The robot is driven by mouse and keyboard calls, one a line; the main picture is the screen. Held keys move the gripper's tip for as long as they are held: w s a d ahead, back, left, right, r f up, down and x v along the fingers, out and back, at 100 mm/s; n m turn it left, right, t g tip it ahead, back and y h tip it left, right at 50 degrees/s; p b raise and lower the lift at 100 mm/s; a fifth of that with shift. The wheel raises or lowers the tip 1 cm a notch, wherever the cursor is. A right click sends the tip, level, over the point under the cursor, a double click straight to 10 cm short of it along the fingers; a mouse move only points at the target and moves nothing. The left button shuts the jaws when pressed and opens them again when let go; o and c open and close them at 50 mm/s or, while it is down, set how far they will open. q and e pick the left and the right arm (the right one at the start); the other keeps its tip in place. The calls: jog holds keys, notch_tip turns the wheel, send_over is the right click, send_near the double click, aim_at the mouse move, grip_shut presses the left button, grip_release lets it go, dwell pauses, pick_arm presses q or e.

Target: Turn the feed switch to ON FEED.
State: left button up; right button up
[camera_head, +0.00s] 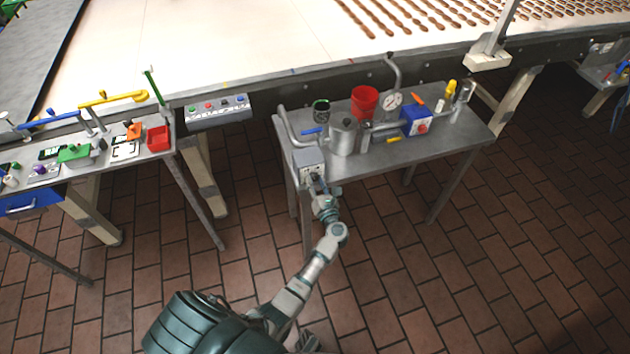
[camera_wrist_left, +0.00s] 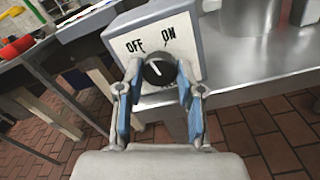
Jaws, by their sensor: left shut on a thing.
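The feed switch is a grey box with a white face (camera_head: 309,167) at the left end of the metal table in the head view. In the left wrist view its white face (camera_wrist_left: 184,41) reads OFF on the left and ON on the right. The black round knob (camera_wrist_left: 158,70) has a white mark that points up and left, toward OFF. My left gripper (camera_wrist_left: 156,82) has its two blue-padded fingers on either side of the knob, shut on it. It also shows at the box in the head view (camera_head: 317,186). Lettering below the knob is mostly hidden. My right gripper is not in view.
On the same metal table (camera_head: 455,140) stand a metal pot (camera_head: 343,136), a red bucket (camera_head: 364,101), a gauge (camera_head: 392,100) and a blue box (camera_head: 416,120). A button panel (camera_head: 218,109) hangs left on the conveyor. The brick floor before the table is clear.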

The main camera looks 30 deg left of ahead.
pick_arm(q)
jog(key=m+p, duration=0.1)
jog(key=m, duration=0.1)
jog(key=m+p, duration=0.1)
jog(key=m, duration=0.2)
jog(key=m+p, duration=0.2)
jog(key=shift+s+d+f+m, duration=0.1)
jog(key=shift+d+f+m, duration=0.15)
jog(key=shift+m, duration=0.15)
jog(key=shift+f+m+p, duration=0.1)
jog(key=shift+m+p, duration=0.25)
jog(key=shift+m, duration=0.55)
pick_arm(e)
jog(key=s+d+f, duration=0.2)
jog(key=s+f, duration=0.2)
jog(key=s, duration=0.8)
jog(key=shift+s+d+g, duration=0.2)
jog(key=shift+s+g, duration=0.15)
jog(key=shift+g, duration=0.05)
pick_arm(q)
jog(key=shift+f, duration=0.1)
jog(key=o, duration=1.1)
jog(key=shift+o, duration=0.3)
jog(key=shift+r, duration=0.2)
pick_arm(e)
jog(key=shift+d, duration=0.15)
